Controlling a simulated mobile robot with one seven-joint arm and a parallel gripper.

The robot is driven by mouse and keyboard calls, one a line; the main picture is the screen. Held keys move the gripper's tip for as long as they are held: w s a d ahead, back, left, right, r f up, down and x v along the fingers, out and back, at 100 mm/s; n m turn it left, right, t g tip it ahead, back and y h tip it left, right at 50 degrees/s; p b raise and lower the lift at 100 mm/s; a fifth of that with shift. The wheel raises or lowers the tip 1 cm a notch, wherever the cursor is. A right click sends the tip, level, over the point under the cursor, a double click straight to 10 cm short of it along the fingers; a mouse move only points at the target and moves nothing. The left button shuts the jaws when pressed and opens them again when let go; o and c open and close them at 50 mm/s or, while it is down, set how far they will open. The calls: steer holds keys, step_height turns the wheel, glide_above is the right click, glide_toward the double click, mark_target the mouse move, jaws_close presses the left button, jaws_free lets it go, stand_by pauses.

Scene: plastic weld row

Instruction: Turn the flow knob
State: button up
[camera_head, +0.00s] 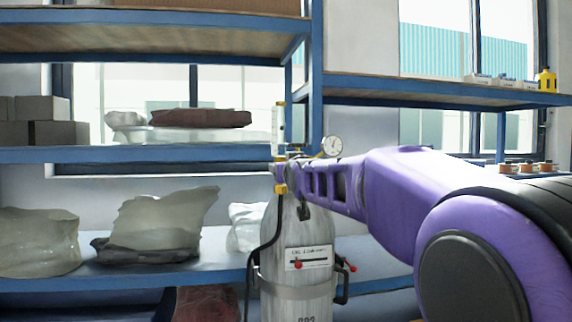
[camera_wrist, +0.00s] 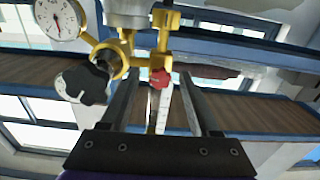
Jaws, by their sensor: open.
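In the wrist view, a small red knob (camera_wrist: 160,78) sits on the brass regulator (camera_wrist: 166,42) at the end of a clear flow tube (camera_wrist: 162,112); I take it for the flow knob. My gripper (camera_wrist: 159,76) is open, one finger on each side of the red knob and tube. Gaps show on both sides; I see no contact. A larger black knob (camera_wrist: 84,84) is left of the fingers. In the head view my gripper (camera_head: 284,176) is at the top of the grey gas cylinder (camera_head: 296,275), and the arm hides part of the regulator.
A round pressure gauge (camera_head: 332,145) stands beside the regulator, close to my gripper. A black hose (camera_head: 262,246) hangs down the cylinder's left side. Blue shelves (camera_head: 150,155) with bags and boxes are behind. A right shelf (camera_head: 430,90) holds a yellow bottle (camera_head: 546,80).

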steer(key=shift+w+a, duration=0.1)
steer(key=shift+w, duration=0.2)
steer(key=shift+s, duration=0.1)
jaws_close()
steer(key=shift+n+b, duration=0.3)
